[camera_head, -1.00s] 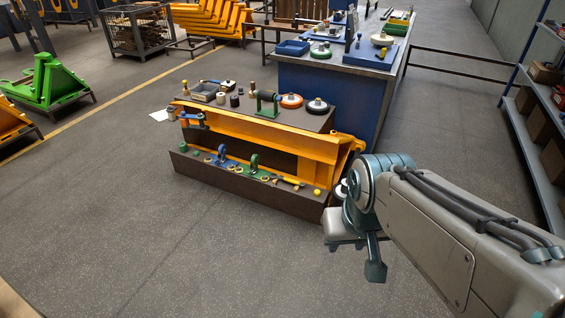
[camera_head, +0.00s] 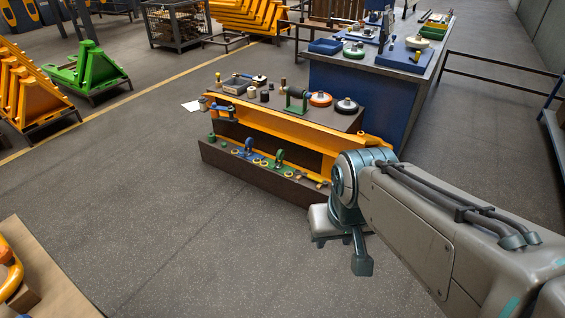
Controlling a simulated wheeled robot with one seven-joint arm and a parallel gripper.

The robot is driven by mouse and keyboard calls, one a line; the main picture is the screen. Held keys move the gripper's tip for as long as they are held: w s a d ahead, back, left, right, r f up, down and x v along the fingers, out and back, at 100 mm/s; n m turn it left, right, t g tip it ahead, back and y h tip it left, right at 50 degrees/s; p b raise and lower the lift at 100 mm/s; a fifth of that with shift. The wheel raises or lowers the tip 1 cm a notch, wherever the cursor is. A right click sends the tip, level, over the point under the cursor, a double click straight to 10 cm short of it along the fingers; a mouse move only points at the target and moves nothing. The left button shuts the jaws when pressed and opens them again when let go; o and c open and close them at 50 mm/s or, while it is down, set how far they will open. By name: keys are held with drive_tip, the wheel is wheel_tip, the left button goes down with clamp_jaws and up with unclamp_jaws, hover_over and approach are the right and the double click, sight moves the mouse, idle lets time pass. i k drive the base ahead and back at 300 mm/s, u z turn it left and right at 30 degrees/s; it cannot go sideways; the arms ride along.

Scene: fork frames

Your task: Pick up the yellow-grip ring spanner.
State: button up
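The yellow-grip ring spanner cannot be made out for certain. Small yellow and metal parts (camera_head: 322,183) lie at the right end of the low dark ledge (camera_head: 222,160), too small to name and partly near my arm's outline. My gripper (camera_head: 347,242) hangs at the right of centre, in front of the ledge's right end in the picture. One teal finger points down; the other side is pale grey. Nothing shows held in it, but whether its fingers are apart is not clear.
The orange-framed stand (camera_head: 290,128) has a dark top (camera_head: 265,110) bearing a green-mounted roller, discs and a tray. A blue workbench (camera_head: 345,90) stands behind. A wooden surface (camera_head: 50,275) fills the lower left corner. The grey floor (camera_head: 170,220) between is clear.

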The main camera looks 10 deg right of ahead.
sight(313, 178)
drive_tip(key=u, duration=0.4)
drive_tip(key=i, duration=3.9)
drive_tip(key=z, duration=4)
